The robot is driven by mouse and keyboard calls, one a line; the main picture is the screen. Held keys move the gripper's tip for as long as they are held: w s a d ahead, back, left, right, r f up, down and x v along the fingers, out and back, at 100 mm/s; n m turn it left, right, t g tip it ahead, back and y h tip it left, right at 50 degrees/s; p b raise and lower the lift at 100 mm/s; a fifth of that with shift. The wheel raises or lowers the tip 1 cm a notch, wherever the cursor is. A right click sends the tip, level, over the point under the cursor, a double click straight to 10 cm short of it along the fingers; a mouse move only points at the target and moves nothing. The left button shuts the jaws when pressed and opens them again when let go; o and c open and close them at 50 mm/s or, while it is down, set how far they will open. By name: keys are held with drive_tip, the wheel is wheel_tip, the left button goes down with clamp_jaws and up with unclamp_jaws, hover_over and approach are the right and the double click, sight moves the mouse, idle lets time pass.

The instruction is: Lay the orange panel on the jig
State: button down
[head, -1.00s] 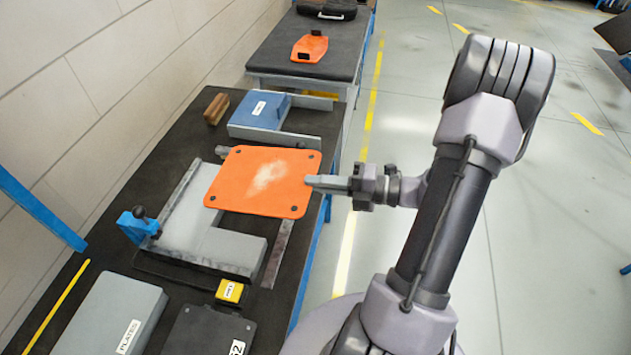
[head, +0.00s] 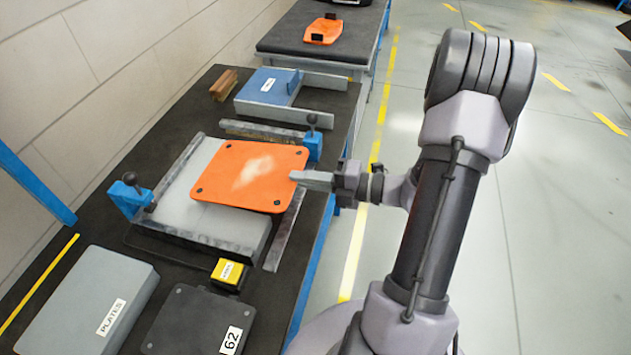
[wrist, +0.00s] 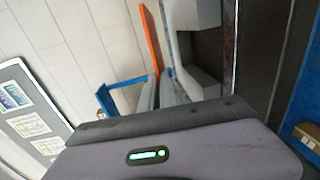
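The orange panel (head: 225,178), with a pale worn patch and dark corner holes, lies roughly level over the grey block of the jig (head: 178,208). The jig has metal rails and blue clamps at the near left (head: 130,196) and far right (head: 313,143). My gripper (head: 305,178) is shut on the panel's right edge. In the wrist view the panel (wrist: 151,38) shows edge-on at my gripper (wrist: 168,90), beside the jig's grey block (wrist: 197,62) with a narrow gap visible. Much of the block's top is hidden under the panel.
Behind the jig are a blue-topped fixture (head: 268,86) and a brown block (head: 223,86). In front are a grey PLATES box (head: 85,300), a dark plate marked 62 (head: 190,320) and a small yellow box (head: 229,273). Another orange piece (head: 322,30) lies on the far table.

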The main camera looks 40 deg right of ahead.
drive_tip(key=shift+w+a+f+b, duration=0.25)
drive_tip(key=shift+w+f+b, duration=0.15)
drive_tip(key=shift+f, duration=0.35)
drive_tip(key=shift+w+a+f+b, duration=0.3)
drive_tip(key=shift+f+b, duration=0.15)
drive_tip(key=shift+f, duration=0.3)
drive_tip(key=shift+w+a+f+b, duration=0.25)
drive_tip(key=shift+w+f+b, duration=0.15)
drive_tip(key=shift+f, duration=0.35)
drive_tip(key=shift+s+f, duration=0.1)
drive_tip(key=shift+f, duration=0.2)
drive_tip(key=c, duration=1.5)
unclamp_jaws()
drive_tip(key=shift+c, duration=0.2)
drive_tip(key=shift+o, duration=0.7)
drive_tip(key=shift+f, duration=0.85)
drive_tip(key=shift+f+p+v, duration=0.2)
drive_tip(key=shift+p+v, duration=0.25)
drive_tip(key=shift+v, duration=1.4)
drive_tip(key=shift+f+p+v, duration=0.2)
drive_tip(key=shift+p+v, duration=0.2)
drive_tip(key=shift+v, duration=1.45)
